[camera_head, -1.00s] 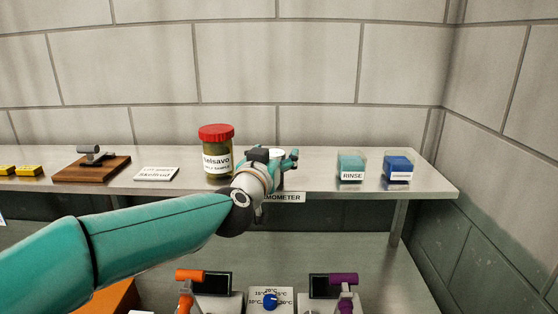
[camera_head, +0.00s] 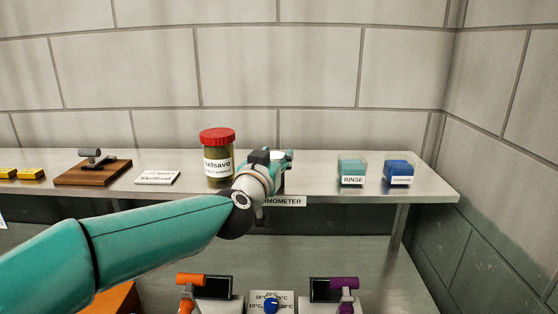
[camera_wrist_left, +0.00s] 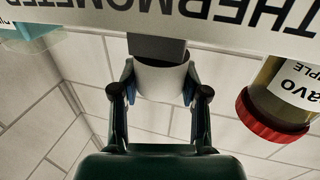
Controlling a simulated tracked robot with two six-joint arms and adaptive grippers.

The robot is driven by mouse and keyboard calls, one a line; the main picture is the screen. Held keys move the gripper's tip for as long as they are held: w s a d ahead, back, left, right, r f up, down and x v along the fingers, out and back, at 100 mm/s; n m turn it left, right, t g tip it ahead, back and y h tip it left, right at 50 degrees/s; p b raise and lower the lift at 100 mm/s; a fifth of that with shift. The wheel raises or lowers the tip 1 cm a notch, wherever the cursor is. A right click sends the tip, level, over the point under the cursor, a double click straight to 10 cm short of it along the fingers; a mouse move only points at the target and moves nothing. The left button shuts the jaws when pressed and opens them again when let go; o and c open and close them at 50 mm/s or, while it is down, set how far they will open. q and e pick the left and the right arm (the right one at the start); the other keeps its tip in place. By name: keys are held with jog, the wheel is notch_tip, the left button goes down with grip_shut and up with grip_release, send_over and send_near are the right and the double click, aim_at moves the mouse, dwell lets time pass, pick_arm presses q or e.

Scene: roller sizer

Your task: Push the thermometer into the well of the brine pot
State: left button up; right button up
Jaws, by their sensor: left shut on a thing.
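My left gripper (camera_head: 281,158) reaches over the shelf at the place labelled THERMOMETER. In the left wrist view its two fingers (camera_wrist_left: 160,80) are shut on a white cylindrical piece (camera_wrist_left: 160,82), which I take for the thermometer by the label. A dark grey block (camera_wrist_left: 157,48) shows beside the white piece, towards the label. In the head view my gripper hides most of the white piece, and only a bit of it (camera_head: 277,155) shows. I cannot make out the brine pot or its well in either view. My right gripper is not in view.
A red-lidded jar (camera_head: 218,150) stands close left of my gripper. To the right are a RINSE beaker (camera_head: 352,167) and a blue beaker (camera_head: 398,168). A wooden board (camera_head: 92,173) lies far left. Below stand a dial panel (camera_head: 271,303) and orange (camera_head: 190,281) and purple (camera_head: 344,283) handles.

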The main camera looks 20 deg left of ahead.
aim_at(275, 155)
pick_arm(q)
notch_tip(275, 155, up, 20)
jog(key=p, duration=1.1)
jog(key=shift+f, duration=0.15)
